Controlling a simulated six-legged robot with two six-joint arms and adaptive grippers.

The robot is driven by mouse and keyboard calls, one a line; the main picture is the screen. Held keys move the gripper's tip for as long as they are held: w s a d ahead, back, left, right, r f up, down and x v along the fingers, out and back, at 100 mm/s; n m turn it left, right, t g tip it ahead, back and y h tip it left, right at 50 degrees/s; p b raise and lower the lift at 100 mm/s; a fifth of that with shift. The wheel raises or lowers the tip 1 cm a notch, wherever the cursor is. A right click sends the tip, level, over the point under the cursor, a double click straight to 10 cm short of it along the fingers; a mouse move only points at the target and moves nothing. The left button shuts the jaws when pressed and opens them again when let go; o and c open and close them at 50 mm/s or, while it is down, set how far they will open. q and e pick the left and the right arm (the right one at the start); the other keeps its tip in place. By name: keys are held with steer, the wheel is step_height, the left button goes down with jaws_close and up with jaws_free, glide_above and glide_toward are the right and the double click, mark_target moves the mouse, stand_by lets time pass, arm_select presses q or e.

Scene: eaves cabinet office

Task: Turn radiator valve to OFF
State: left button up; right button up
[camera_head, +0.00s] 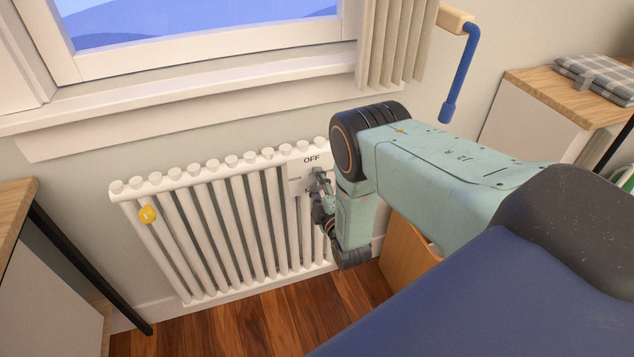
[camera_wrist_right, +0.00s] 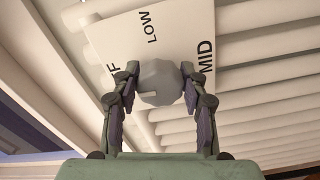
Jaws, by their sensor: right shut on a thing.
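The white radiator (camera_head: 215,215) stands under the window, with a white dial plate at its upper right. The plate (camera_wrist_right: 150,30) reads LOW and MID in the right wrist view, with an F at its left edge; OFF shows at its top in the head view. The grey faceted valve knob (camera_wrist_right: 160,84) sits in front of the plate. My right gripper (camera_wrist_right: 160,70) is shut on the knob, one finger on each side. In the head view my right gripper (camera_head: 322,195) is at the plate and partly hides it. I cannot tell where the knob points. My left gripper is out of view.
A window sill (camera_head: 180,90) runs above. A blue crank handle (camera_head: 460,75) hangs at the upper right. Wooden-topped cabinets stand at left (camera_head: 12,210) and right (camera_head: 560,95). Bare wooden floor (camera_head: 250,325) lies below.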

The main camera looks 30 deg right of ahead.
steer(key=shift+n, duration=0.5)
steer(key=o, duration=1.2)
steer(key=shift+c, duration=0.2)
steer(key=v, duration=1.2)
steer(key=shift+f, duration=0.15)
